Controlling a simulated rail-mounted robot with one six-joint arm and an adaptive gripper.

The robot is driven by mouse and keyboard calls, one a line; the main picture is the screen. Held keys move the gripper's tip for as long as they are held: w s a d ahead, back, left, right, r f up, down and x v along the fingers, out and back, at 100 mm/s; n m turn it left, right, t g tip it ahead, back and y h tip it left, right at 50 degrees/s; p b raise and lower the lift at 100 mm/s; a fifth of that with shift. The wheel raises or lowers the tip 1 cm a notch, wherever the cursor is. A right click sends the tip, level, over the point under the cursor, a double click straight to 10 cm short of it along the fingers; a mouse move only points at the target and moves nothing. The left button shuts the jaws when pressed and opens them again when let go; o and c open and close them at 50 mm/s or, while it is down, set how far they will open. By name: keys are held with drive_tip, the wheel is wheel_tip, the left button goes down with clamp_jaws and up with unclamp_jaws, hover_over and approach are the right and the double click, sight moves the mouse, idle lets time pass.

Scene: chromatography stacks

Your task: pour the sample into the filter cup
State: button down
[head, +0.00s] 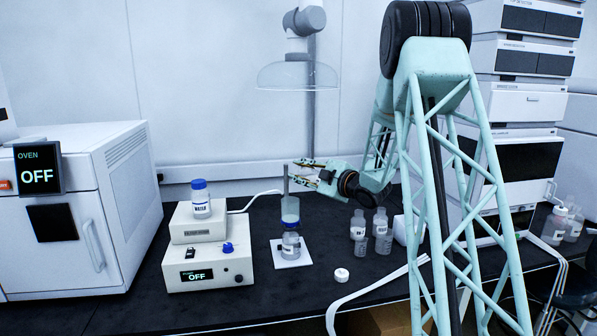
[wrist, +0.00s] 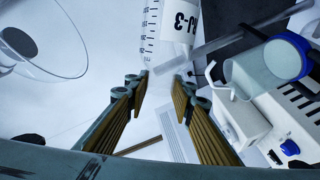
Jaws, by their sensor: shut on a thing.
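The filter cup (head: 290,208) is clear and pale, with a blue collar, and stands upright on a clear bottle (head: 291,246) on a white pad. My gripper (head: 294,172) is just above the cup, shut on a narrow clear graduated vessel (head: 286,180). In the wrist view this vessel (wrist: 152,42) shows scale marks and a white label beyond the fingertips of my gripper (wrist: 163,92). The filter cup and its blue collar also show there at the right (wrist: 262,72). I cannot tell how much liquid the vessel or cup holds.
A white device reading OFF (head: 209,270), with a blue-capped jar (head: 201,200) on it, stands left of the cup. Several clear bottles (head: 381,222) stand to the right. A white cap (head: 341,275) lies in front. A clear extraction hood (head: 298,74) hangs above.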

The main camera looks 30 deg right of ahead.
drive_tip(key=shift+a+f+n, duration=0.1)
drive_tip(key=shift+f+n, duration=0.2)
drive_tip(key=shift+n, duration=0.1)
drive_tip(key=shift+f, duration=0.2)
idle(0.3)
drive_tip(key=shift+a+f+n, duration=0.15)
drive_tip(key=shift+f+n, duration=0.15)
drive_tip(key=shift+n, duration=0.2)
drive_tip(key=shift+f, duration=0.15)
drive_tip(key=shift+a+f+n, duration=0.15)
drive_tip(key=shift+f+n, duration=0.2)
drive_tip(key=shift+n, duration=0.25)
drive_tip(key=shift+s+f, duration=0.1)
drive_tip(key=shift+f, duration=0.15)
idle(0.4)
drive_tip(key=shift+a+f+n+h, duration=0.15)
drive_tip(key=shift+f+n+h, duration=0.15)
drive_tip(key=shift+n, duration=0.2)
drive_tip(key=shift+f, duration=0.2)
